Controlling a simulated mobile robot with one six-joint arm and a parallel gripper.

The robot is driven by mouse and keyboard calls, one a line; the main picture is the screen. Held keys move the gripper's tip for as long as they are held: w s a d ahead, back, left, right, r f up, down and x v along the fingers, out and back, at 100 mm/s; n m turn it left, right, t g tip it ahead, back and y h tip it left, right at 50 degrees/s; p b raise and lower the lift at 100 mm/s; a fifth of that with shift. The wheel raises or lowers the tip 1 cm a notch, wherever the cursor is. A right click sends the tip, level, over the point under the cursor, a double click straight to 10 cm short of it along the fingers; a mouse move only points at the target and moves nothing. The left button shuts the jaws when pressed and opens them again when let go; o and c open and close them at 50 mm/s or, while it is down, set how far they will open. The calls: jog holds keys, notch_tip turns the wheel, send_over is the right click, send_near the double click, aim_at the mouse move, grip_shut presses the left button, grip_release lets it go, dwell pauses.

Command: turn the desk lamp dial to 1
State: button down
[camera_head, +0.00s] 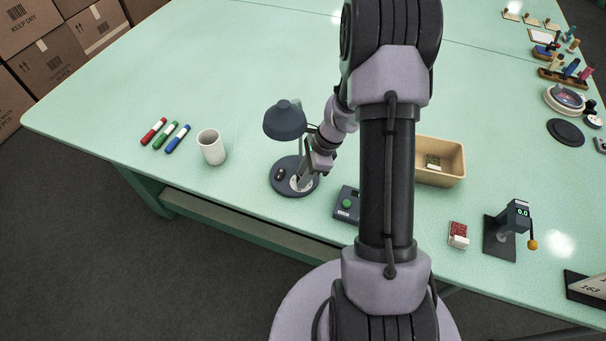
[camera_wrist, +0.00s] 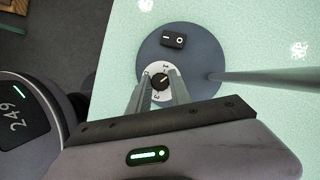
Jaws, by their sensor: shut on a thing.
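The grey desk lamp (camera_head: 285,119) stands near the table's front edge, with its shade above a round base (camera_head: 283,188). In the wrist view, the base (camera_wrist: 204,55) carries a black dial knob (camera_wrist: 159,82) on a white marked disc. A light pointer line shows on the knob, but the marks are too small to read surely. My gripper (camera_wrist: 160,85) reaches down over the base, its two fingers shut on opposite sides of the knob. In the head view, my gripper (camera_head: 301,181) partly hides the dial.
A black rocker switch (camera_wrist: 174,40) sits on the base beside the dial, and the lamp post (camera_wrist: 260,76) rises at right. A green-button box (camera_head: 346,204) and a tan bin (camera_head: 441,176) are right.

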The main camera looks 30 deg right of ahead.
jog(key=shift+n, duration=0.3)
jog(key=shift+r+n+g+p, duration=0.1)
jog(key=shift+n+g+p, duration=0.4)
jog(key=shift+n+p, duration=0.3)
jog(key=shift+w+n+g+y+p, duration=0.1)
jog(key=shift+n+g+y+p, duration=0.35)
jog(key=shift+n, duration=1.15)
jog(key=shift+h, duration=0.25)
jog(key=c, duration=1.2)
grip_release()
jog(key=shift+o, duration=0.2)
